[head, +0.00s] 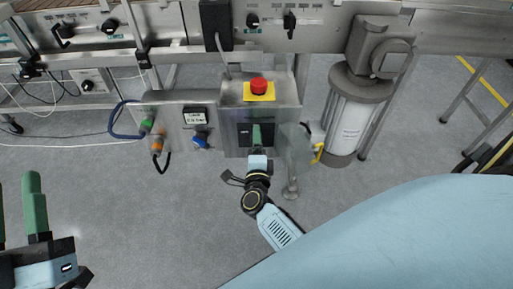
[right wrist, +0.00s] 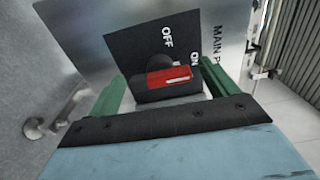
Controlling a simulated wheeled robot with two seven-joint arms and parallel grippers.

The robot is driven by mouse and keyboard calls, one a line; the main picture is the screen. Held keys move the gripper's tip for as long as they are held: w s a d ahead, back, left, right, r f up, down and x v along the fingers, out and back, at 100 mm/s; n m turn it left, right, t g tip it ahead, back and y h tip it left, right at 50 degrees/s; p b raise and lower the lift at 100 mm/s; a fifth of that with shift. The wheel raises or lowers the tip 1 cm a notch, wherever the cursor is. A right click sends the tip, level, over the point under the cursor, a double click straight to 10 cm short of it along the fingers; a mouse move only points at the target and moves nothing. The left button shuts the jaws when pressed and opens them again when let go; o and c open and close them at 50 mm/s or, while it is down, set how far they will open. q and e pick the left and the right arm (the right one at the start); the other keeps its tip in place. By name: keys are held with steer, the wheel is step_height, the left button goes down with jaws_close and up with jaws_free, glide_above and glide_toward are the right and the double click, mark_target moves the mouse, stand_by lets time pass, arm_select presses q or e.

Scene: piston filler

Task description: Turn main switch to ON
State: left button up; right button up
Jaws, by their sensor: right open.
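The main switch is a red handle (right wrist: 168,77) with a white line, on a black plate (right wrist: 130,50) marked OFF and ON. The handle lies nearly level in the right wrist view, its white line at the right end, just below the ON label. My right gripper (right wrist: 165,88) is open, with one green finger on each side of the handle; I cannot tell whether they touch it. In the head view my right gripper (head: 257,134) covers the switch on the grey control box (head: 233,142). My left gripper (head: 18,212) is open and empty at the lower left.
A red emergency button (head: 258,86) on a yellow plate sits above the switch. Left of it are a gauge (head: 196,117), a blue regulator knob (head: 201,139) and cable plugs. A clear panel (head: 295,142) and a white cylinder (head: 351,125) stand to the right.

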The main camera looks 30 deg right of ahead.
arm_select(q)
step_height(320, 180, down, 13)
steer(key=a+g+y+p, duration=0.2)
steer(key=g+y+p, duration=0.1)
steer(key=g, duration=0.5)
steer(key=shift+w+r+g, duration=0.2)
steer(key=shift+w+g, duration=0.05)
steer(key=shift+g, duration=0.05)
arm_select(e)
steer(key=v, duration=1.3)
steer(key=shift+s, duration=0.2)
arm_select(q)
steer(key=shift+a, duration=0.1)
